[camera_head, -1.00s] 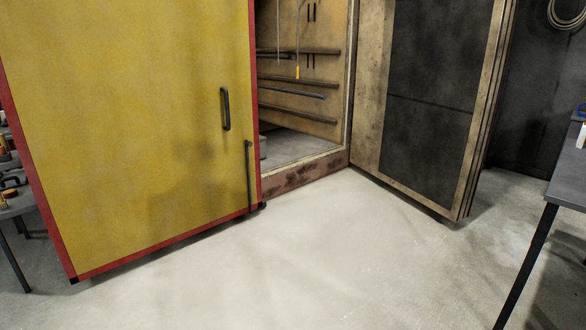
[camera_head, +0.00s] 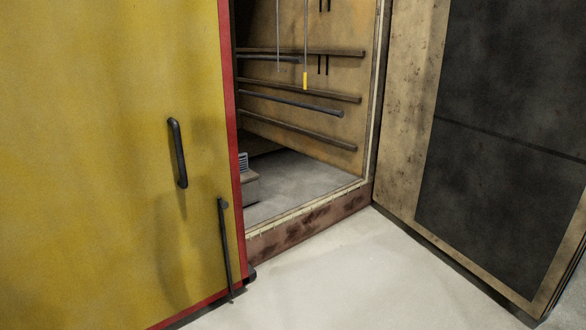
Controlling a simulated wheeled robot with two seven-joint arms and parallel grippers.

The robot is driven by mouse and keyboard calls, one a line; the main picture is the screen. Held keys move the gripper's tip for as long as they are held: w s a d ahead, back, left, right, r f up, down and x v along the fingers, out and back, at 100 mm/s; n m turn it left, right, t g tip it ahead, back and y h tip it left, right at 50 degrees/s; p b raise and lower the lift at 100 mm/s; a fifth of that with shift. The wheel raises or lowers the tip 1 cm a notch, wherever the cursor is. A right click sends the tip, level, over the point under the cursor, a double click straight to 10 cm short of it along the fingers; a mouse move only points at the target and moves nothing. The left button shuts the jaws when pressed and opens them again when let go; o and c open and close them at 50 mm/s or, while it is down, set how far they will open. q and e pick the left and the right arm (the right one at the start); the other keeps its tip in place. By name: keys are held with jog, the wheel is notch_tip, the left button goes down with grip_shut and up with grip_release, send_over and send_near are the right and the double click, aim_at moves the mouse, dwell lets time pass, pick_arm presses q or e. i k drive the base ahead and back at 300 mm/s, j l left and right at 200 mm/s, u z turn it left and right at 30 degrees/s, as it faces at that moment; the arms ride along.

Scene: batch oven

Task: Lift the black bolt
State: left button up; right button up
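The black bolt (camera_head: 225,252) is a thin upright rod with a short bent top. It runs down the lower right part of the yellow door (camera_head: 90,150), close to the red edge, and its lower end is near the floor. Whether the end sits in a hole is too small to tell. Neither of my grippers shows in the view, and nothing touches the bolt.
A black handle (camera_head: 178,153) is on the yellow door above the bolt. The oven interior shows rails (camera_head: 290,102) and a grey box (camera_head: 248,185). The other door (camera_head: 400,120) stands open at right. Pale floor (camera_head: 350,270) between is clear.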

aim_at(223, 204)
jog(key=i+u, duration=0.1)
jog(key=i, duration=0.5)
jog(key=i+l, duration=0.1)
jog(key=i, duration=0.45)
jog(key=i+l+u, duration=0.15)
jog(key=i, duration=0.45)
jog(key=i+l+u, duration=0.1)
jog(key=i, duration=0.45)
jog(key=i+l+u, duration=0.1)
jog(key=i, duration=0.45)
jog(key=l, duration=0.1)
